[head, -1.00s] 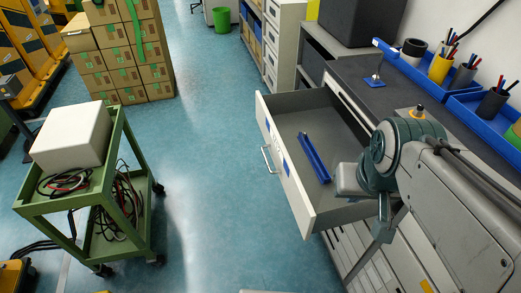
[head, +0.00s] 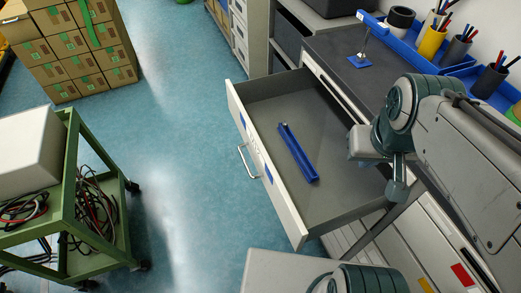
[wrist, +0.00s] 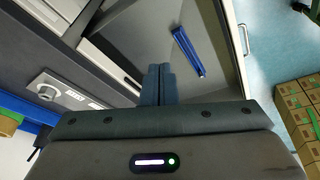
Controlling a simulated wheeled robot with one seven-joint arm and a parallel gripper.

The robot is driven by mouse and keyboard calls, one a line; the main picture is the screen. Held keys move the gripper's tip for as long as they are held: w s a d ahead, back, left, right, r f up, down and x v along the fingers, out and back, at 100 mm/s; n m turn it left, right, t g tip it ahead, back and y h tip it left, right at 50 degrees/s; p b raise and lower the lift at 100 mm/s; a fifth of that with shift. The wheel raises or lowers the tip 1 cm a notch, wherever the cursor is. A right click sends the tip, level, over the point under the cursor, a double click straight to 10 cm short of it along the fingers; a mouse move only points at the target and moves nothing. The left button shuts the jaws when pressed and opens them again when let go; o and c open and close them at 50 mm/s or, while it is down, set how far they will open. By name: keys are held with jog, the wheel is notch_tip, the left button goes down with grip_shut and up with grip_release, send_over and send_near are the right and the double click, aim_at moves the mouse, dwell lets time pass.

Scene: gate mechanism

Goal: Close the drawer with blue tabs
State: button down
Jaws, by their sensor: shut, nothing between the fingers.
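The drawer (head: 262,165) with blue tabs stands pulled far out of the cabinet in the head view. Its pale front has blue tabs and a metal handle (head: 247,161). A blue tray-like strip (head: 298,152) lies on its grey floor. The wrist view also shows the open drawer, with its front panel (wrist: 233,50) at the upper right. My gripper (wrist: 158,68) is shut and empty there, its fingertips overlapping the drawer area in the picture. I cannot tell whether they touch it. In the head view my arm hides the drawer's right rear part, and the fingers are not clearly visible.
The dark worktop (head: 370,45) above the drawer carries blue trays with pen cups. A green cart (head: 95,225) with cables stands left, and stacked cartons (head: 80,50) stand behind it. Blue floor (head: 185,130) is clear between cart and drawer.

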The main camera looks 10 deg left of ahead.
jog(key=w+a+f+n+g+h+b, duration=0.1)
jog(key=w+a+f+n+h+b, duration=0.1)
jog(key=w+a+f+n, duration=0.35)
jog(key=w+a+f+n+g+h+b, duration=0.1)
jog(key=w+a+f+n+h+b, duration=0.2)
jog(key=w+a+n, duration=0.65)
jog(key=s+a+f+n+t+h+b, duration=0.15)
jog(key=a+f+n, duration=0.25)
jog(key=a+f, duration=0.5)
jog(key=s+a+f+n+t+h+b, duration=0.15)
jog(key=a+f+n, duration=0.3)
jog(key=a, duration=0.85)
jog(key=p+x, duration=0.1)
jog(key=x, duration=0.8)
jog(key=shift+s+a+f+p, duration=0.15)
jog(key=shift+a+f+p, duration=0.05)
jog(key=shift+p, duration=0.1)
jog(key=d, duration=0.1)
jog(key=w+d, duration=0.1)
jog(key=d+p, duration=0.1)
jog(key=shift+w+f, duration=0.3)
jog(key=shift+w, duration=0.1)
jog(key=shift+w+d+f, duration=0.1)
jog(key=shift+w+d, duration=0.2)
jog(key=shift+d, duration=0.2)
